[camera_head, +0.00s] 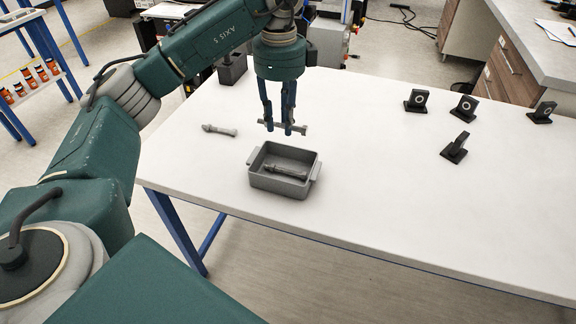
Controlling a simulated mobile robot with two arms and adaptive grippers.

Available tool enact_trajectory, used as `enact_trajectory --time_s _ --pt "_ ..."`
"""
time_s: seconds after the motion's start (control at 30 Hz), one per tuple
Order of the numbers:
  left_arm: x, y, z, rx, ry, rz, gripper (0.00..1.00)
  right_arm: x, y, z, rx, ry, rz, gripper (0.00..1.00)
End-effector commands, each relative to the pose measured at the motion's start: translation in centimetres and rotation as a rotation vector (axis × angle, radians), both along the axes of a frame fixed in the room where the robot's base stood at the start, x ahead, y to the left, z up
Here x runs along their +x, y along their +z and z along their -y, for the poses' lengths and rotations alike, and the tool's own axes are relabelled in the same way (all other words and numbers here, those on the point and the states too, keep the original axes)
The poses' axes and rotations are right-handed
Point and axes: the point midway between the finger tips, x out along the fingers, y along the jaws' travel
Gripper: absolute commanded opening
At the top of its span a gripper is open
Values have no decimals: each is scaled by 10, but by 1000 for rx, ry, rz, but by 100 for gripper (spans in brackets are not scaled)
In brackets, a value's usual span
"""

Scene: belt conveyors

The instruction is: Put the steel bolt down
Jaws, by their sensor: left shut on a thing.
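My left gripper (279,129) points down over the white table and is shut on a grey steel bolt (298,129). The bolt lies roughly level between the fingers, which hide part of it. The gripper is at the far side of a grey bin (253,181) with side handles. A second steel bolt (287,171) lies inside the bin. A third bolt (219,130) lies on the table to the left of the gripper. My right gripper is not in view.
The white table (380,190) has wide free room right of the bin. Several black stands (416,101) with round marks are at the right. A dark box (232,69) is near the back left. The table's front edge runs just below the bin.

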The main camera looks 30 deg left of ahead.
Motion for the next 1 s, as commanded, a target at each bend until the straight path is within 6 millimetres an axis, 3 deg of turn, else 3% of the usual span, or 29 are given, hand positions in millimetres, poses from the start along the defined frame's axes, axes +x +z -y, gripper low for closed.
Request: enact_trajectory --time_s 0.1,0.3,0.73,1.0 --pt "-1 -30 -1 2 0 -4 0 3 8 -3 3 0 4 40" --pt "-1 -72 0 2 -1 0 0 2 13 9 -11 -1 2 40" --pt "-1 -123 0 1 1 0 0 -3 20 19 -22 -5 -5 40" --pt "0 -130 1 0 -1 2 0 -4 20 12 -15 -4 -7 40"
